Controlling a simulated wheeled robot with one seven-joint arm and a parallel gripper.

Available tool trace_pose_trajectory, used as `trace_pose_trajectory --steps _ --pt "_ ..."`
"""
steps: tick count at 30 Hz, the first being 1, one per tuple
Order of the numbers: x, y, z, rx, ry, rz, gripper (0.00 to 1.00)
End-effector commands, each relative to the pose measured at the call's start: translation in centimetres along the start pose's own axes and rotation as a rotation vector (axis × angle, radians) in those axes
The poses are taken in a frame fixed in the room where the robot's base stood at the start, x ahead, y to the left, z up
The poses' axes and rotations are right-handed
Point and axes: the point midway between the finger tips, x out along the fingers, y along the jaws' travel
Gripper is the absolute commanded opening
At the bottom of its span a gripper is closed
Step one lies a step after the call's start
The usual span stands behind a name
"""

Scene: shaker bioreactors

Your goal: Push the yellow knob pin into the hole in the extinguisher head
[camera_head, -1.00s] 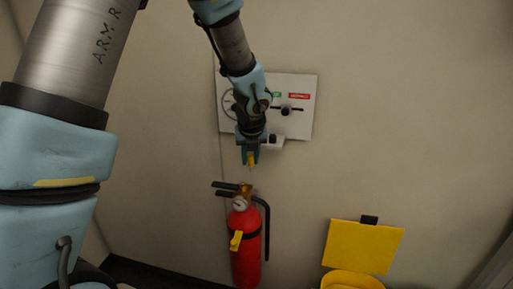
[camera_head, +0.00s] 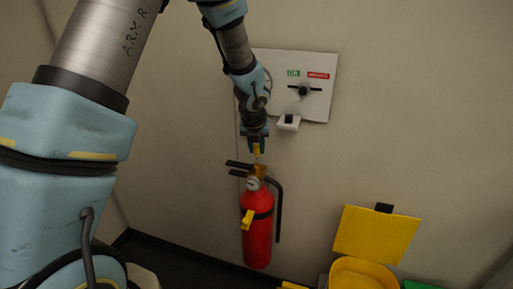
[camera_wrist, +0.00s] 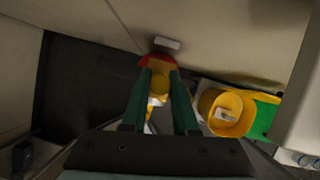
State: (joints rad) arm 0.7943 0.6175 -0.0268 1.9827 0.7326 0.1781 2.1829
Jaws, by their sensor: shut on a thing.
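The red fire extinguisher (camera_head: 257,240) is on the wall, upright, with a brass head (camera_head: 260,171), a gauge, black levers and a black hose. My gripper (camera_head: 257,147) is above the head and points down. It is shut on the yellow knob pin (camera_head: 257,154), whose lower end is close to the top of the head. I cannot tell whether the pin touches the hole. In the wrist view the pin's round knob (camera_wrist: 158,85) is between the green fingers, and it hides most of the head. Part of the red extinguisher (camera_wrist: 157,63) shows beyond it.
A white wall panel (camera_head: 318,75) with a black knob and a small white bracket (camera_head: 289,123) is behind and right of my gripper. A yellow bin (camera_head: 362,272) with its yellow lid (camera_head: 376,234) raised stands at the lower right. Bare wall lies between.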

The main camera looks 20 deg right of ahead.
Motion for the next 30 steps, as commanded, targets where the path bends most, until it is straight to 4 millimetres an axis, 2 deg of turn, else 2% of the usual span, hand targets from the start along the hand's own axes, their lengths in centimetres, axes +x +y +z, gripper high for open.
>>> trace_pose_trajectory --steps 4,6,30 --pt "1.41 0.0 -0.63 -0.001 0.0 0.0 0.0" --pt "0.87 0.01 -0.38 -0.001 0.0 0.0 0.0" --pt "1.06 0.02 -0.54 -0.001 0.001 0.0 0.0"
